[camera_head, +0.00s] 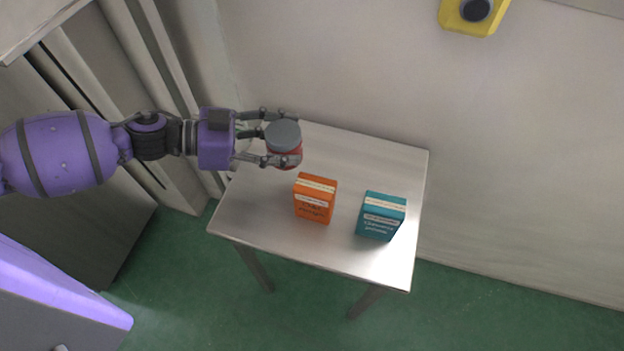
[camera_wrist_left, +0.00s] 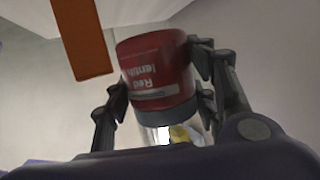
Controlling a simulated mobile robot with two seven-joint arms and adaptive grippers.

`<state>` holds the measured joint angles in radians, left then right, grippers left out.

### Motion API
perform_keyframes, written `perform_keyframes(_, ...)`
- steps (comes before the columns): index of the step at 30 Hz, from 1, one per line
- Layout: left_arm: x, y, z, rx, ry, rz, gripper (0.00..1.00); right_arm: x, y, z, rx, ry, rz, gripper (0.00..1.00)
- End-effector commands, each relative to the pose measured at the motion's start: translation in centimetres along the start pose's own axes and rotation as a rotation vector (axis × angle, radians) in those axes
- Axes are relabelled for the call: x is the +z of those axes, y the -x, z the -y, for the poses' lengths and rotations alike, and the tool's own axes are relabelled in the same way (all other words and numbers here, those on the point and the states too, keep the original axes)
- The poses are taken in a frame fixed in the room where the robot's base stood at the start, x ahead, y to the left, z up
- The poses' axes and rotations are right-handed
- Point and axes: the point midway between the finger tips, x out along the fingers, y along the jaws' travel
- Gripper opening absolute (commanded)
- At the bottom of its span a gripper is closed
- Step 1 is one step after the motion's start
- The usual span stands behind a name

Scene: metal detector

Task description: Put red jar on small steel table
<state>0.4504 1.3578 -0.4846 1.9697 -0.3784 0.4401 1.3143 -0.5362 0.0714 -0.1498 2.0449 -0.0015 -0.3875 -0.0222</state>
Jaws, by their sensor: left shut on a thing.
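The red jar (camera_head: 287,158) has a grey lid and is held in my left gripper (camera_head: 272,140). The left wrist view shows the jar (camera_wrist_left: 158,72) between the gripper's fingers (camera_wrist_left: 160,95), with its label turned upside down in that picture. In the head view the jar is over the far left part of the small steel table (camera_head: 345,155). I cannot tell whether its base touches the tabletop. My right gripper is not in view.
An orange box (camera_head: 314,200) and a teal box (camera_head: 380,217) stand on the table. The orange box (camera_wrist_left: 82,38) also shows in the left wrist view. The table's far right part is clear. A wall runs behind it, with a yellow device (camera_head: 472,14) mounted higher up.

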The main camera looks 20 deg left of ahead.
Motion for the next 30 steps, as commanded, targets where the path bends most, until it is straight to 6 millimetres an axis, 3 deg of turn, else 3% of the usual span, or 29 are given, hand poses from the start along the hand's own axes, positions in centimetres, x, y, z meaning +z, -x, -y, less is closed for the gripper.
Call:
perform_keyframes(6, 3.7, -1.2, -0.1, -0.001, 0.003, -0.002, 0.21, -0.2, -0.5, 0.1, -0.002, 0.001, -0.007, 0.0)
perform_keyframes(11, 4.8, -1.5, -0.1, 0.001, 0.001, -0.002, 0.21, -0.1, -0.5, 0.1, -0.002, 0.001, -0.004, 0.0)
perform_keyframes(18, 7.8, -2.5, -0.1, 0.0, 0.004, -0.002, 0.21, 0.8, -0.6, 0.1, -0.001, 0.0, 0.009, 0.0)
perform_keyframes(30, 8.4, -2.6, -0.1, 0.001, 0.001, -0.001, 0.21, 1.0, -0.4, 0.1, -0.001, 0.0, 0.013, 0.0)
